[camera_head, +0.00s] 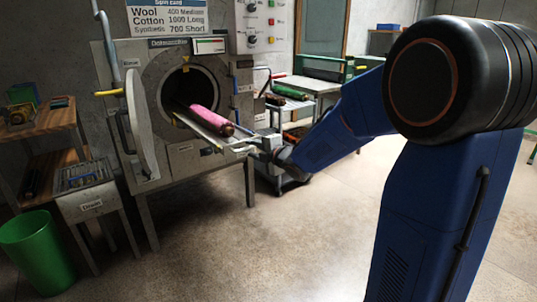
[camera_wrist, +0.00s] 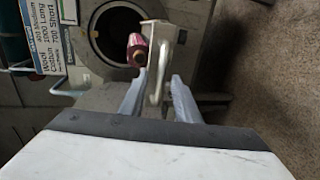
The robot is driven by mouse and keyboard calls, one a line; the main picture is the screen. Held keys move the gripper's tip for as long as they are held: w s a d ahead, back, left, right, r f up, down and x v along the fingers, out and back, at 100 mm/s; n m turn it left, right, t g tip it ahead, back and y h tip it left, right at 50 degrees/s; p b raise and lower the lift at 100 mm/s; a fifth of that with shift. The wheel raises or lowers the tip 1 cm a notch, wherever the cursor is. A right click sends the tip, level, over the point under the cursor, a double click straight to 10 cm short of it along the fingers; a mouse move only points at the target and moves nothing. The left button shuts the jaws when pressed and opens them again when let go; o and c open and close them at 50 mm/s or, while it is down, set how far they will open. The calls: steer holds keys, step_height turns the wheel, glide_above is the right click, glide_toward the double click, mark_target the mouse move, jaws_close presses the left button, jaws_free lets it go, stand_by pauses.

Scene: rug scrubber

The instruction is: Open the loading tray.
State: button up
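The loading tray (camera_head: 208,122) is a pale metal tray sticking out of the machine's round dark opening (camera_head: 190,88). A pink roll (camera_head: 204,117) lies along it. In the wrist view the tray's outer end (camera_wrist: 160,34) carries a pale loop-shaped handle (camera_wrist: 155,88), and the roll's brown end (camera_wrist: 137,55) shows beside it. My gripper (camera_wrist: 159,76) is open, with one finger on each side of the handle. A gap shows on the right; contact on the left cannot be told. In the head view my gripper (camera_head: 270,150) is at the tray's outer end, partly hidden by my wrist.
The round door (camera_head: 141,125) stands open on the machine's left. A trolley (camera_head: 290,130) with rolls stands close behind my gripper. A wooden shelf (camera_head: 45,135), a drain box (camera_head: 90,200) and a green bin (camera_head: 38,248) are at left. The front floor is clear.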

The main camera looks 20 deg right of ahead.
steer(key=v, duration=1.6)
steer(key=shift+s, duration=0.2)
steer(key=shift+d, duration=0.1)
steer(key=s+d+f+m+g+h, duration=0.1)
steer(key=s+d+m+g+h, duration=0.2)
steer(key=s+m, duration=0.35)
steer(key=s+d+f+m+g+h, duration=0.1)
steer(key=s+d+f+m+h, duration=0.15)
steer(key=s+m+h, duration=0.45)
steer(key=s+a+f+m+g+y, duration=0.2)
steer(key=s+a+m+g, duration=0.1)
steer(key=s, duration=0.5)
steer(key=s+a+f+m+g+y, duration=0.3)
steer(key=s+m, duration=0.2)
steer(key=s, duration=0.4)
steer(key=shift+a+f, duration=0.35)
